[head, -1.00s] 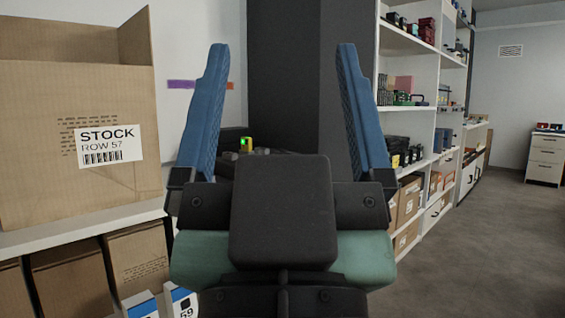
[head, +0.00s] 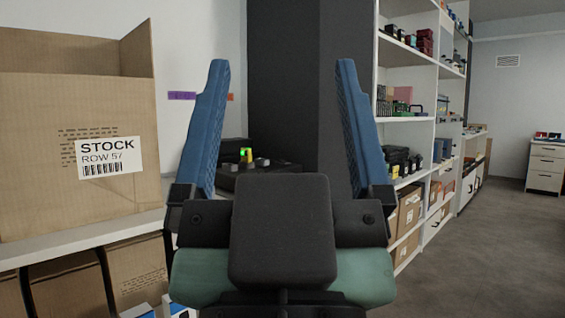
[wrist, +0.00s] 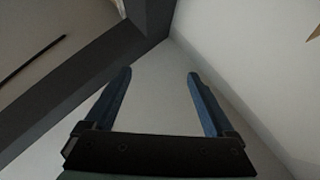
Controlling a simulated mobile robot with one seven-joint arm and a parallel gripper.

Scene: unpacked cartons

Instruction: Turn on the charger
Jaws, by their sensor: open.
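A dark box-like device (head: 270,169) sits between my fingers in the head view, farther back against the dark column; it may be the charger. It carries a small green-lit part (head: 246,154) and a pale knob-like part. My gripper (head: 279,75) is open and empty, its two blue fingers pointing up and well apart. My gripper hides the lower part of the device. The wrist view shows the open fingers (wrist: 158,82) against bare wall and ceiling, with no device in sight.
A cardboard carton (head: 62,150) marked STOCK stands on a white shelf (head: 85,243) at left, with more cartons below. A dark column (head: 285,90) rises behind my gripper. White shelving (head: 405,52) with goods lines the right. Grey floor (head: 475,255) is free at right.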

